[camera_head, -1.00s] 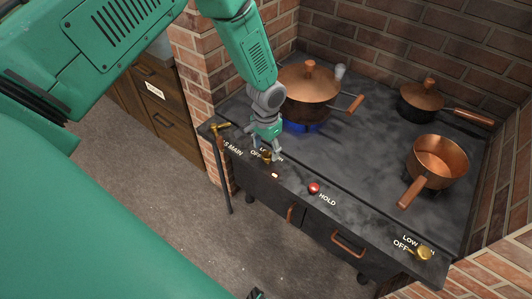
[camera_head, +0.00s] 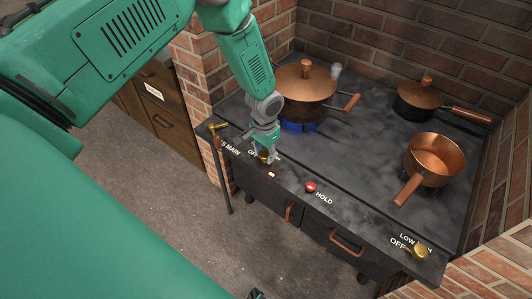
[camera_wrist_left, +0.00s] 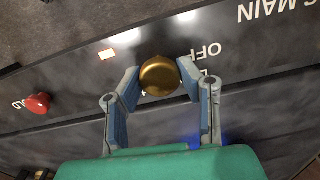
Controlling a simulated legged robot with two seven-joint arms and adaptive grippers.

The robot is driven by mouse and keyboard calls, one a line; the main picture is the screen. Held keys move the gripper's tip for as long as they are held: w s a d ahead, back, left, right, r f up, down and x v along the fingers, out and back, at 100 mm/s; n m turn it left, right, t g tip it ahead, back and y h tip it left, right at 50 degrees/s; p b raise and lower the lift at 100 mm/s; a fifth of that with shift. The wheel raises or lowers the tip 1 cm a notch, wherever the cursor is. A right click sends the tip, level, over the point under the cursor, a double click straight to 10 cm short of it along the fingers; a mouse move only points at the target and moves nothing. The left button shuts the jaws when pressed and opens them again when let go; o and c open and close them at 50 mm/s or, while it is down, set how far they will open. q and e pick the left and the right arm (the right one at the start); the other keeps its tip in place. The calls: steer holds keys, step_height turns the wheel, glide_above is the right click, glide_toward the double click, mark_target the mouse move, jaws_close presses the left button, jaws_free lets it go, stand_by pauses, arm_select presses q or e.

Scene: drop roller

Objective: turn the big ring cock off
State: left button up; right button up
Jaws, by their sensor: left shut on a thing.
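The big ring cock is a round brass knob (camera_head: 264,156) on the stove's front panel, at the left below the large copper pan. It also shows from above in the left wrist view (camera_wrist_left: 160,76), beside a partly hidden OFF label. My left gripper (camera_head: 266,153) is shut on this knob, with one finger on each side of it. The fingers (camera_wrist_left: 161,84) touch its sides in the left wrist view. A blue flame (camera_head: 298,126) burns under the large lidded copper pan (camera_head: 305,84).
A red HOLD button (camera_head: 310,187) and a small lit indicator (camera_head: 271,174) sit right of the knob. A brass gas main lever (camera_head: 217,127) is at the left corner. Another brass knob (camera_head: 420,251) is at the far right. An open copper saucepan (camera_head: 436,157) and a lidded pot (camera_head: 420,95) stand behind.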

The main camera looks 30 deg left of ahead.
arm_select(q)
steer(key=shift+w+a+r+n, duration=0.1)
steer(key=shift+w+a+n, duration=0.1)
steer(key=shift+n, duration=0.7)
steer(key=n, duration=0.3)
steer(key=shift+d, duration=0.15)
steer(key=shift+w+r+n, duration=0.1)
steer(key=shift+n, duration=2.4)
steer(key=o, duration=0.9)
steer(key=shift+o, duration=1.3)
